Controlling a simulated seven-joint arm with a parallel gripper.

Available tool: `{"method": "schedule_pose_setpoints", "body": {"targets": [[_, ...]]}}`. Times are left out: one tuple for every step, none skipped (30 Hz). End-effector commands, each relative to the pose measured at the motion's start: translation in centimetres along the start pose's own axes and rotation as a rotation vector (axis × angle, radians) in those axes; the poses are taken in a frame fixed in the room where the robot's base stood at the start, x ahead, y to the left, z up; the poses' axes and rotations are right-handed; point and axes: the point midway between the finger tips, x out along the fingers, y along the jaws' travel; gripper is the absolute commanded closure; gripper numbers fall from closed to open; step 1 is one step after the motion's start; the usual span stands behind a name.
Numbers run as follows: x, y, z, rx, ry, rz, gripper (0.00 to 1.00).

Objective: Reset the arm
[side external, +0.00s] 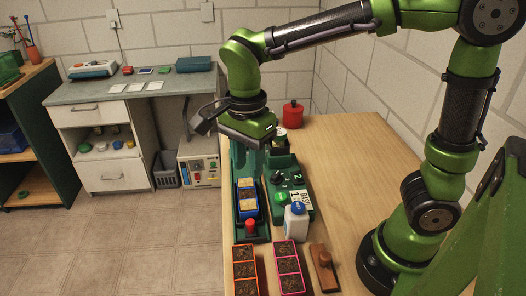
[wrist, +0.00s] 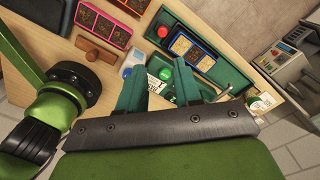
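My gripper (side external: 247,150) is at the far part of the wooden table, above the green rack and control box. In the wrist view, its two green fingers (wrist: 160,72) are apart, with nothing held between them. The green control box (side external: 293,180) with a green button shows beyond and between the fingers. A blue-framed soil tray (side external: 248,197) sits in the green rack (side external: 240,236), near a red knob (side external: 251,225); it also shows in the wrist view (wrist: 190,50). The gripper hides part of the rack's far end.
An orange-framed tray (side external: 245,272), a pink-framed tray (side external: 289,268) and a wooden tool (side external: 323,267) lie at the near edge. A blue-capped white bottle (side external: 296,222) stands beside the control box. A red canister (side external: 292,114) is at the back. The table's right (side external: 365,150) is clear.

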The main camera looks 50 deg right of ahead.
Motion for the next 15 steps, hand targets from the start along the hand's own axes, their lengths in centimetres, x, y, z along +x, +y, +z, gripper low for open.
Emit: {"method": "schedule_pose_setpoints", "body": {"targets": [[-0.05, 0.0, 0.0, 0.0, 0.0, 0.0, 0.66], [-0.05, 0.0, -0.01, 0.0, 0.0, 0.0, 0.66], [-0.04, 0.0, -0.01, 0.0, 0.0, 0.0, 0.66], [-0.04, 0.0, -0.01, 0.0, 0.0, 0.0, 0.66], [-0.03, 0.0, -0.01, 0.0, 0.0, 0.0, 0.66], [-0.02, -0.01, 0.0, 0.0, 0.0, 0.0, 0.66], [-0.02, -0.01, 0.0, 0.0, 0.0, 0.0, 0.66], [-0.01, -0.01, 0.0, -0.004, 0.0, 0.0, 0.66], [0.0, -0.02, 0.0, -0.017, 0.0, -0.001, 0.66], [0.0, -0.07, 0.0, -0.035, 0.0, -0.003, 0.66], [0.01, -0.15, 0.02, -0.065, -0.001, -0.007, 0.66], [0.11, -0.23, 0.09, -0.119, -0.004, -0.012, 0.66], [0.32, -0.22, 0.14, -0.174, -0.007, -0.016, 0.66], [0.63, -0.1, 0.22, -0.24, -0.011, -0.018, 0.66], [0.82, 0.2, 0.33, -0.34, -0.023, -0.031, 0.66]]}}
